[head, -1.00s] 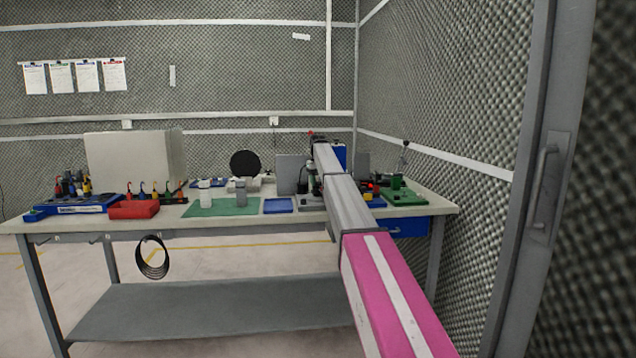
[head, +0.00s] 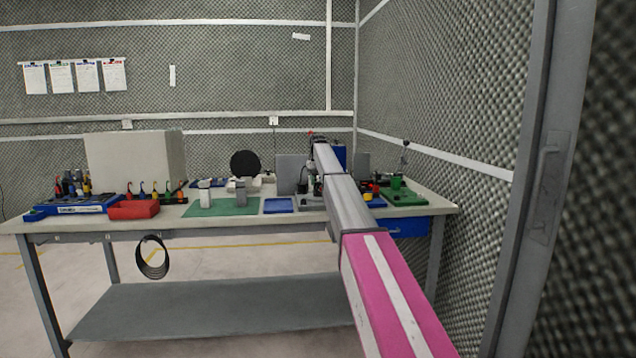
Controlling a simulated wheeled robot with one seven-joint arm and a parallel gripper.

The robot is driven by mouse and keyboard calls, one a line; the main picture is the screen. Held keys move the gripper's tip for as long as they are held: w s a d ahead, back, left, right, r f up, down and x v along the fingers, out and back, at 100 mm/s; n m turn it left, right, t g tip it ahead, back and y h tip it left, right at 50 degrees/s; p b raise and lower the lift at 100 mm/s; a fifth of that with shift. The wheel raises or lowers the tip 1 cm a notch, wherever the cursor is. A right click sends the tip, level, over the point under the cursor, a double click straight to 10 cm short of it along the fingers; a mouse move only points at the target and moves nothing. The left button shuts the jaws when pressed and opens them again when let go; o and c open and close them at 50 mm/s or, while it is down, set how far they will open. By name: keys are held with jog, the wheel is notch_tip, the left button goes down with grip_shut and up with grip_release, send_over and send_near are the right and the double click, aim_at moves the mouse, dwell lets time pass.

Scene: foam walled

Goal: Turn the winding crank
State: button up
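A green device (head: 402,195) stands at the right end of the workbench. A thin upright stem with a dark knob (head: 405,145) rises behind it; it may be the crank, but at this size I cannot tell. My arm reaches from the lower right over the bench and hides part of the bench's right half. My gripper is hidden behind the arm's far end, so I cannot see its fingers or what they touch.
The workbench (head: 180,225) carries a red bin (head: 134,210), a green mat (head: 222,208) with two light objects, and a blue tray (head: 278,205). A large pale box (head: 128,160) stands at the back left. A foam wall (head: 440,110) closes off the right side.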

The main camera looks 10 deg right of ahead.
aim_at(318, 182)
jog(key=o, duration=0.4)
jog(key=shift+o, duration=0.2)
notch_tip(318, 182, up, 11)
dwell(0.3)
jog(key=shift+f, duration=0.1)
jog(key=shift+c, duration=0.2)
